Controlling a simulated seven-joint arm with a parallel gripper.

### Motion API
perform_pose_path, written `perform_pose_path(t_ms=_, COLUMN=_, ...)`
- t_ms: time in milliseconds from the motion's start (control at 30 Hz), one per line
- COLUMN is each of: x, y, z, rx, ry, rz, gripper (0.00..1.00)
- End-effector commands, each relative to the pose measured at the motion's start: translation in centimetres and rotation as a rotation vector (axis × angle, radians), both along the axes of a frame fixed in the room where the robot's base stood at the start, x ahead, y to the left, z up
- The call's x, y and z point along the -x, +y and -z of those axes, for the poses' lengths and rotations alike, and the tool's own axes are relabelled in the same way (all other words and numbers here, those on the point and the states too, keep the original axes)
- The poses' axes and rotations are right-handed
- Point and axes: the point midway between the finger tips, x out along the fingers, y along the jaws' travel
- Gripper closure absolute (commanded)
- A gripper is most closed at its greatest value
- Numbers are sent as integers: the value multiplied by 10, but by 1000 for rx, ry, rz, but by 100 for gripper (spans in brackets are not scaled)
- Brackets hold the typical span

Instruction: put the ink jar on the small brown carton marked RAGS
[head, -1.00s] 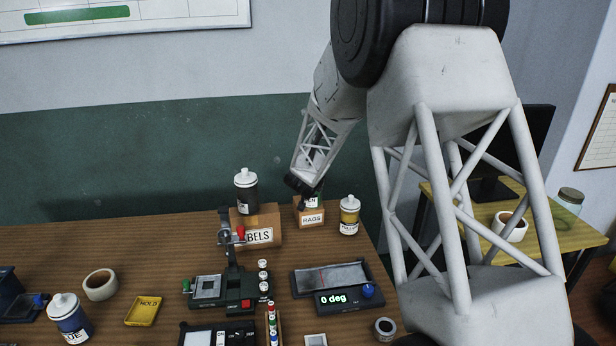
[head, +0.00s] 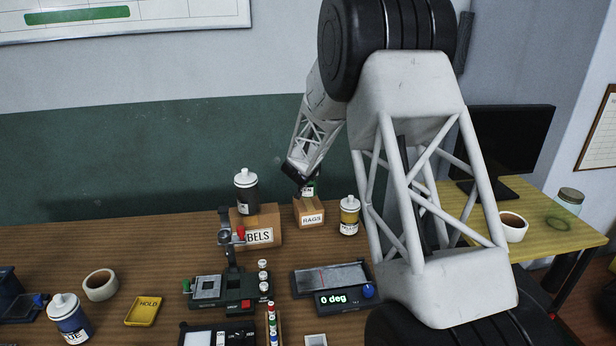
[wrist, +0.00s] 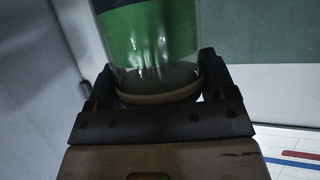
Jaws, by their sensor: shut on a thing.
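The ink jar with green colour and a white label (head: 308,190) shows just above or behind the small brown carton marked RAGS (head: 310,212). I cannot tell whether the jar's base touches the carton.
A dark jar (head: 246,192) stands on the larger LABELS carton (head: 270,222) to the left. A yellow jar (head: 349,217) stands close right of the RAGS carton. A splicer-like device (head: 230,288) and a digital angle gauge (head: 335,285) lie in front.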

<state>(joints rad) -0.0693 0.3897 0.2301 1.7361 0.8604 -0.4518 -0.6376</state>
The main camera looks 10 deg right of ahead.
Motion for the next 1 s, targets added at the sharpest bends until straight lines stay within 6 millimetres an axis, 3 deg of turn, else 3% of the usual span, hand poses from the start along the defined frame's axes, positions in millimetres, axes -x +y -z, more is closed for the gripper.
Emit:
perform_pose_path(t_ms=233, x=0, y=0, z=5, rx=0, ry=0, rz=0, gripper=79)
perform_pose_path(t_ms=533, x=0, y=0, z=32, rx=1, ry=0, rz=0, gripper=79)
perform_pose_path(t_ms=1000, x=0, y=0, z=37, rx=0, ry=-1, rz=0, gripper=79)
